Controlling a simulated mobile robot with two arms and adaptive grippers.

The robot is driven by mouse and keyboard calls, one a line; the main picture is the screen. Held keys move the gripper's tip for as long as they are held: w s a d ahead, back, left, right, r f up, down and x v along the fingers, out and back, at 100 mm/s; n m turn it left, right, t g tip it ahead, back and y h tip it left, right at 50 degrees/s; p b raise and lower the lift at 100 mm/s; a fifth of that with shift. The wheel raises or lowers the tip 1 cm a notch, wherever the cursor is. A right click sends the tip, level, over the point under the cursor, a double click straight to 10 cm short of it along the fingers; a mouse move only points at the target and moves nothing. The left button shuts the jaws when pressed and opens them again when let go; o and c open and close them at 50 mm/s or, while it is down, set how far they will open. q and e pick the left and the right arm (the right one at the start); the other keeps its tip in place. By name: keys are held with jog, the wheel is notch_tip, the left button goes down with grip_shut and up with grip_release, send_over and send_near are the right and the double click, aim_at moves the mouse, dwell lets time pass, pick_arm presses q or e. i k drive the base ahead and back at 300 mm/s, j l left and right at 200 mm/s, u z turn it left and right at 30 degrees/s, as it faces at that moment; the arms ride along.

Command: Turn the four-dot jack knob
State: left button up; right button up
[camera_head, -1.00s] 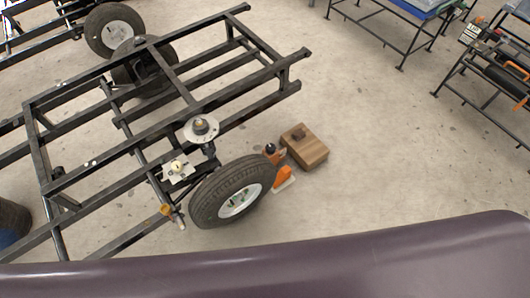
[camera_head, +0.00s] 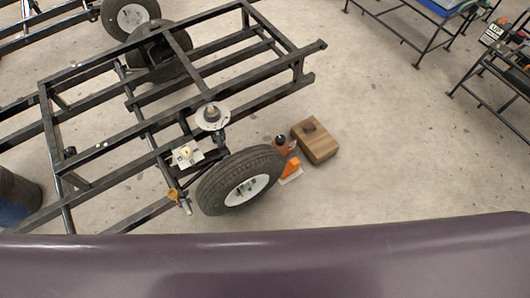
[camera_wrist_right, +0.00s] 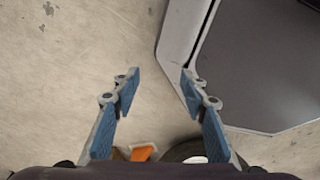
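An orange jack (camera_head: 290,168) stands on the floor beside the tyre of a black trailer frame. A dark round knob (camera_head: 280,141) shows at its top; its dots are too small to make out. An orange piece, which looks like part of the jack, shows at the bottom of the right wrist view (camera_wrist_right: 143,153), mostly hidden by the gripper body. My right gripper (camera_wrist_right: 158,80) is open and empty, with its blue-padded fingers apart above bare floor. My right gripper is out of the head view. My left gripper is in neither view.
The trailer frame (camera_head: 100,145) fills the left, with its near wheel (camera_head: 243,180) next to the jack. A wooden block (camera_head: 315,140) lies right of the jack. Work tables (camera_head: 420,30) stand at the top right. The floor (camera_head: 420,150) between is clear.

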aim_at(280, 138)
jog(key=i+l+u, duration=0.15)
jog(key=l, duration=0.25)
jog(key=i+l+u, duration=0.1)
jog(key=l, duration=0.35)
jog(key=i+l+u, duration=0.15)
jog(key=l, duration=0.3)
jog(key=i+l+u, duration=0.1)
jog(key=l, duration=0.35)
jog(key=i+l+u, duration=0.1)
jog(key=l+u, duration=0.85)
jog(key=l, duration=0.15)
jog(key=k+l+u, duration=0.15)
jog(key=l+u, duration=0.3)
jog(key=j+z, duration=0.1)
jog(key=z, duration=0.3)
jog(key=j+z, duration=0.15)
jog(key=z, duration=0.3)
